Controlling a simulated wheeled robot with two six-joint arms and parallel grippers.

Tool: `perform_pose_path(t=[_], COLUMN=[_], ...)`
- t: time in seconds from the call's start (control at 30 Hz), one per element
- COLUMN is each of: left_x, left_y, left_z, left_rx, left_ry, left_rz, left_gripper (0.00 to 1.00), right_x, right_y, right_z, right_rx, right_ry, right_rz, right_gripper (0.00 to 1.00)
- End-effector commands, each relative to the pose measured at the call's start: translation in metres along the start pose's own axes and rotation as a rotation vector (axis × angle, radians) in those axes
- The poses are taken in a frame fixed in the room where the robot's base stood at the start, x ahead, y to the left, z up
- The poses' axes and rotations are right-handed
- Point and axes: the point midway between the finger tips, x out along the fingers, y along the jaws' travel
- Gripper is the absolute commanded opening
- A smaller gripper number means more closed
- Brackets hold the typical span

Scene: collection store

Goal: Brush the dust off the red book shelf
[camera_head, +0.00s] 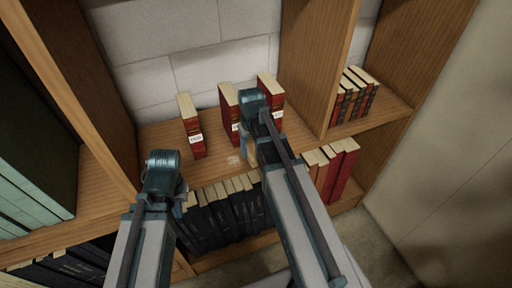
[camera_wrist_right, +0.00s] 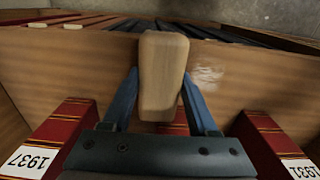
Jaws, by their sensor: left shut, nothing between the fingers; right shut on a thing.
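The red book shelf (camera_head: 212,167) is a wooden board carrying three upright red books with white labels, at left (camera_head: 191,128), middle (camera_head: 229,112) and right (camera_head: 272,97). A pale dust patch (camera_head: 235,160) lies on the board near its front edge; it also shows in the right wrist view (camera_wrist_right: 207,77). My right gripper (camera_head: 247,147) is over the shelf, just right of the dust. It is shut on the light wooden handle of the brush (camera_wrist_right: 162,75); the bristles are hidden. My left gripper (camera_head: 183,203) is shut and empty, low in front of the shelf, partly hidden by its wrist.
Dark books (camera_head: 225,212) fill the lower shelf, with red books (camera_head: 343,170) to their right. A wooden divider (camera_head: 317,65) stands right of the red book bay. In the right wrist view, labelled red books flank the gripper, one marked 1937 (camera_wrist_right: 55,135).

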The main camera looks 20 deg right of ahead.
Motion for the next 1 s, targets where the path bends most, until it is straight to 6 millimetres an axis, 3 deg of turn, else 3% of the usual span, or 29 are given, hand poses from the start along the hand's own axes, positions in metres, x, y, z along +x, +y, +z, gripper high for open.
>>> perform_pose_path(t=[0.13, 0.47, 1.0], left_x=[0.003, 0.003, 0.0], left_y=[0.0, 0.0, 0.0], left_z=[0.0, 0.0, 0.0], left_rx=[0.0, 0.0, 0.0], left_ry=[0.0, 0.0, 0.0], left_rz=[0.0, 0.0, 0.0], left_gripper=[0.0, 0.0, 0.0], right_x=[0.002, 0.003, 0.0], right_y=[-0.015, -0.023, -0.054], right_z=[0.0, 0.0, 0.0], right_rx=[-0.003, -0.003, -0.002], right_ry=[0.0, 0.0, 0.0], right_rz=[-0.006, -0.008, -0.006], right_gripper=[0.0, 0.0, 0.0])
